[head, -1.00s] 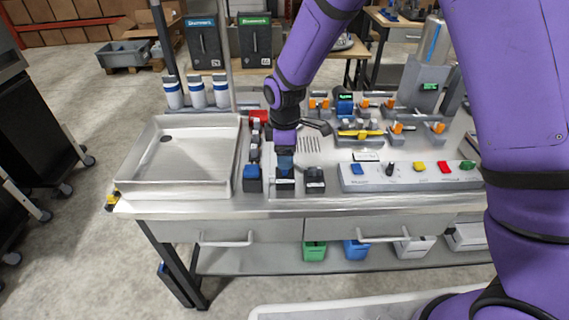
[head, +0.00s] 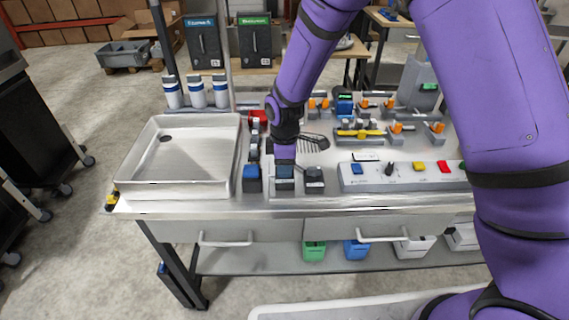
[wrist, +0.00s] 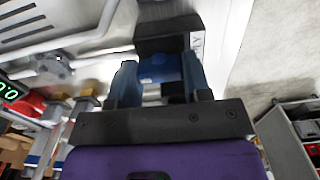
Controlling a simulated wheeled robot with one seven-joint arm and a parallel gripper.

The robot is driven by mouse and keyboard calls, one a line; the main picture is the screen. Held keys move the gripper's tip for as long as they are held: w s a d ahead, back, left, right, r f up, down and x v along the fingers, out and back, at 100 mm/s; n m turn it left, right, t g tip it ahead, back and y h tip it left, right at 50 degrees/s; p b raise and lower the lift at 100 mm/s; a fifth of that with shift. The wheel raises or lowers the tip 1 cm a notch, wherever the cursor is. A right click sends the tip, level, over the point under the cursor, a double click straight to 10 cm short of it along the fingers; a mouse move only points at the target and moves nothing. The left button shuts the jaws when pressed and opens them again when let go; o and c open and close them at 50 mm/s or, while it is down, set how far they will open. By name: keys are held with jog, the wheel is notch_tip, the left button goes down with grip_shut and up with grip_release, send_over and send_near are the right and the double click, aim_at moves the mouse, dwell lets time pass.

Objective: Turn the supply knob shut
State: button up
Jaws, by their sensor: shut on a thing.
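My gripper (head: 284,166) reaches down to the front edge of the steel bench, onto the middle of three small blocks. In the wrist view its two blue-grey fingers (wrist: 161,78) are shut on a blue knob (wrist: 160,67). The knob sits against a dark block (wrist: 168,42). A pale label ending in "LY" (wrist: 197,46) shows beside the block. The fingers cover the knob's sides, and I cannot tell how far it is turned. In the head view my gripper hides most of the knob.
A blue block (head: 252,172) stands close on the left and a dark block (head: 314,175) close on the right. A steel tray (head: 178,185) lies further left. A button panel (head: 400,176) and several orange-handled valves stand to the right.

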jog(key=m, duration=0.4)
jog(key=shift+m, duration=0.4)
jog(key=m, duration=0.9)
jog(key=shift+m, duration=2)
jog(key=o, duration=0.9)
